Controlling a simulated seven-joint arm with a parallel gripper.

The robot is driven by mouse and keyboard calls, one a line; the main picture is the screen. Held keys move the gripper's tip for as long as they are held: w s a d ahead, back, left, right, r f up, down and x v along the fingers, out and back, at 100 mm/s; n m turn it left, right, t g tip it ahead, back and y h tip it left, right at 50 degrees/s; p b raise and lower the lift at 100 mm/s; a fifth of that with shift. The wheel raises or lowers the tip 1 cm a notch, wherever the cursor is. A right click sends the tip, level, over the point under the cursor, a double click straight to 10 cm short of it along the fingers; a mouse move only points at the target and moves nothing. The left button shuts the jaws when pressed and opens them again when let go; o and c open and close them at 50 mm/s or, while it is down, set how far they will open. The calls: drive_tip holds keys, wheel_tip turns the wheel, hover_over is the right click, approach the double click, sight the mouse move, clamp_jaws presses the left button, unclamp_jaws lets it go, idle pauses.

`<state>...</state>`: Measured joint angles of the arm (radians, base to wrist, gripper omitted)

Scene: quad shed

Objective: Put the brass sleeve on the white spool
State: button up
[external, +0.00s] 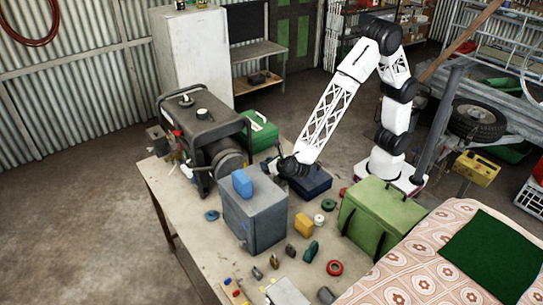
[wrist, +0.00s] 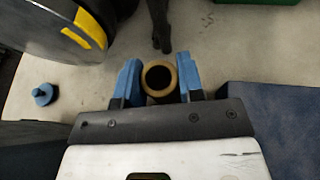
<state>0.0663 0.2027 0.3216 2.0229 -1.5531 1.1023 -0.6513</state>
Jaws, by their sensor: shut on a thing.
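The brass sleeve (wrist: 147,77) is a short tan-gold ring with a dark bore, seen end-on in the wrist view. My gripper (wrist: 159,82) is shut on it, with one blue finger on each side. In the external view my gripper (external: 274,167) is low over the table, behind the grey box and beside the generator, and the sleeve cannot be made out there. A small white spool (external: 319,220) stands on the table in the external view, right of the yellow block, well apart from my gripper. The spool is not seen in the wrist view.
A grey box (external: 256,218) with a blue block (external: 242,184) on top stands between my gripper and the near table. The generator (external: 200,140) is on the left, a dark blue box (external: 312,183) and green bag (external: 380,220) on the right. Small parts lie around the spool.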

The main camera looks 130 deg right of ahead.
drive_tip(key=shift+f, duration=0.15)
drive_tip(key=o, duration=1)
drive_tip(key=shift+r, duration=0.2)
drive_tip(key=shift+v, duration=6)
drive_tip(key=shift+s, duration=0.1)
